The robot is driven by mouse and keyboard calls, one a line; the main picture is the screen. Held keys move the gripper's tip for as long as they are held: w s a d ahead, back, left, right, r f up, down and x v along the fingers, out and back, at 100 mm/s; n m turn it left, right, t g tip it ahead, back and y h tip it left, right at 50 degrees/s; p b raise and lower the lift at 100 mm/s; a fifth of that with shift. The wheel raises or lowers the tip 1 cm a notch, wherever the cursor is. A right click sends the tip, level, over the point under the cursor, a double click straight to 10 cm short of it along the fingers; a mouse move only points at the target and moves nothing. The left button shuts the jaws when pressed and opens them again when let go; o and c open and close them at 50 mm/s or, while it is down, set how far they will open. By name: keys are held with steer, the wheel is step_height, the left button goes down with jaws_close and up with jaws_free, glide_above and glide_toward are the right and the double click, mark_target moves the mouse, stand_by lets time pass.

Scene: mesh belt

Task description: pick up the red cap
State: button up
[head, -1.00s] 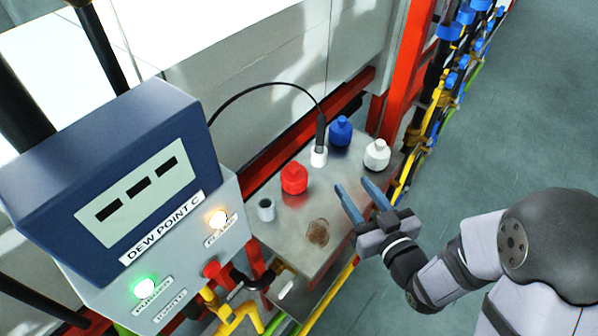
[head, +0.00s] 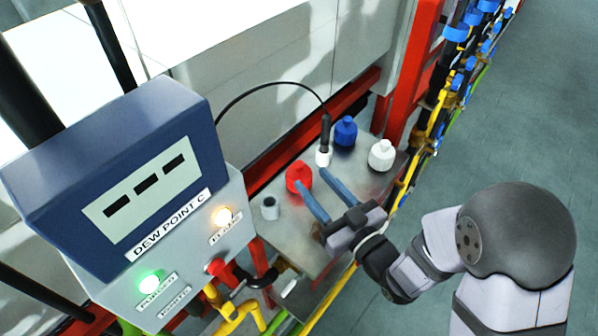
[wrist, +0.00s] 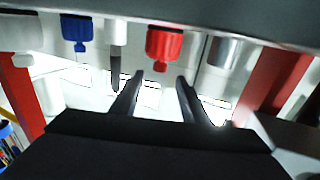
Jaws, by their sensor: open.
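The red cap (head: 298,177) stands on the metal shelf (head: 330,240), between a small grey cup and a white fitting with a black probe. My gripper (head: 311,181) is open, its two blue-grey fingers pointing toward the red cap from the front right. In the head view the fingertips appear close to the cap; I cannot tell whether they touch it. In the wrist view the red cap (wrist: 164,46) appears upside down beyond the fingertips (wrist: 160,76), roughly between them and slightly toward the right one. Nothing is held.
A grey cup (head: 270,208) stands left of the cap. The black probe in its white fitting (head: 323,157), a blue bottle (head: 345,132) and a white bottle (head: 381,155) stand to its right. The dew point panel (head: 150,190) rises at the left.

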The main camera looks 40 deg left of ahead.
mark_target(302, 168)
steer(key=shift+p+x, duration=1)
steer(key=shift+x, duration=1.25)
jaws_close()
